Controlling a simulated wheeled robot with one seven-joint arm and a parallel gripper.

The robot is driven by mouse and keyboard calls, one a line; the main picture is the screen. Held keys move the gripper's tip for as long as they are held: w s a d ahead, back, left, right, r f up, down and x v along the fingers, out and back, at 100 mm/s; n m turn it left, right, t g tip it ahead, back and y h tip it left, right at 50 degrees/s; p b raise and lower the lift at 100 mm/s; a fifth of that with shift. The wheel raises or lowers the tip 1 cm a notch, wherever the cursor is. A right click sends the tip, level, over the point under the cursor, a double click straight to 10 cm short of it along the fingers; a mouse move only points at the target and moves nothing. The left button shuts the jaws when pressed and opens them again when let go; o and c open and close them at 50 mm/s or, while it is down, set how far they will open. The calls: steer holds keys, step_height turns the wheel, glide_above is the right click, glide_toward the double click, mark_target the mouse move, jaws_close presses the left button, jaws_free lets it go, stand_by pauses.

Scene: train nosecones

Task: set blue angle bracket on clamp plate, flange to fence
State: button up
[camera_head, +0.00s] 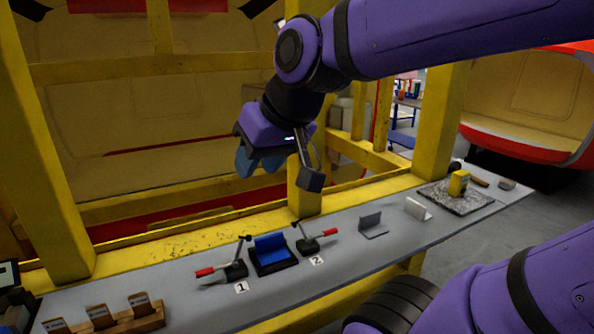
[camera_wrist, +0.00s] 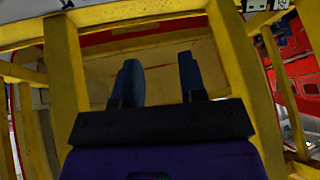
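The blue angle bracket (camera_head: 270,245) sits on the black clamp plate (camera_head: 277,268) on the bench in the head view. One flange lies flat and the other stands up along the back side. The fence cannot be made out apart from it, so I cannot tell whether they touch. A toggle clamp (camera_head: 235,270) marked 1 stands left of the plate, and another (camera_head: 308,245) marked 2 stands right; both have red handles pointing outward. My gripper (camera_head: 278,170) is raised above and behind the plate, clear of the bracket. In the wrist view its fingers (camera_wrist: 160,80) are apart with nothing between them.
A wooden card rack (camera_head: 125,322) is at front left. Yellow frame posts (camera_head: 305,185) rise behind the bench.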

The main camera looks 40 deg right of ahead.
steer(key=s+d+f+g+h, duration=0.1)
steer(key=s+d, duration=0.2)
steer(key=s, duration=0.2)
steer(key=shift+s+n, duration=0.15)
steer(key=shift+n, duration=0.15)
stand_by(0.8)
